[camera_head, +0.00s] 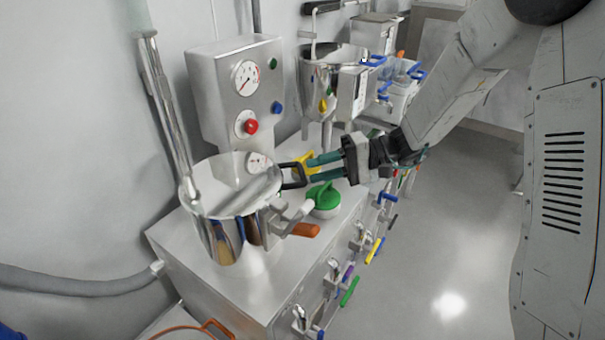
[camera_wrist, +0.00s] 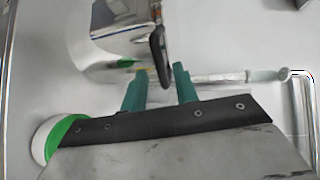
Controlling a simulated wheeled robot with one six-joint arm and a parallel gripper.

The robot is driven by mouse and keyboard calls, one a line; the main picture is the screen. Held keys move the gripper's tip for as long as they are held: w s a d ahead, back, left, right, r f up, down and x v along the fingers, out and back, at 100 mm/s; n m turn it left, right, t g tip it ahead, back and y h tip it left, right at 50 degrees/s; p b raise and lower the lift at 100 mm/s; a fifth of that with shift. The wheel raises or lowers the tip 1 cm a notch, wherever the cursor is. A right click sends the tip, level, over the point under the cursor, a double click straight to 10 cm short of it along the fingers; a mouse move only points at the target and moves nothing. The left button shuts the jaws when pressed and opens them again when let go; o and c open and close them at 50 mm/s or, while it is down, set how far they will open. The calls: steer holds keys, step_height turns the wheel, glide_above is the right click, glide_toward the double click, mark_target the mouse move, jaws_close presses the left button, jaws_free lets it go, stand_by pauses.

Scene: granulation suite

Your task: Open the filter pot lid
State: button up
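The filter pot (camera_head: 228,238) appears to be the shiny steel pot on the left of the steel cabinet top. Its flat round lid (camera_head: 225,190) looks shut, with a small gauge on it. A black loop handle (camera_head: 291,178) stands at the pot's right side; it also shows in the wrist view (camera_wrist: 158,45). My gripper (camera_head: 309,167) reaches in from the right, level with this handle. In the wrist view its teal fingers (camera_wrist: 160,76) are apart, with the handle's lower end between or just beyond their tips. Contact is unclear.
A green-topped white jar (camera_head: 323,202) stands just below my gripper. An orange handle (camera_head: 305,230) juts out beside the pot. A gauge box (camera_head: 236,88) and a second steel pot (camera_head: 330,75) stand behind. Colored valve handles line the cabinet front; the floor at right is clear.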

mark_target(303, 172)
steer(key=shift+x, duration=2.15)
jaws_close()
steer(key=shift+r, duration=0.1)
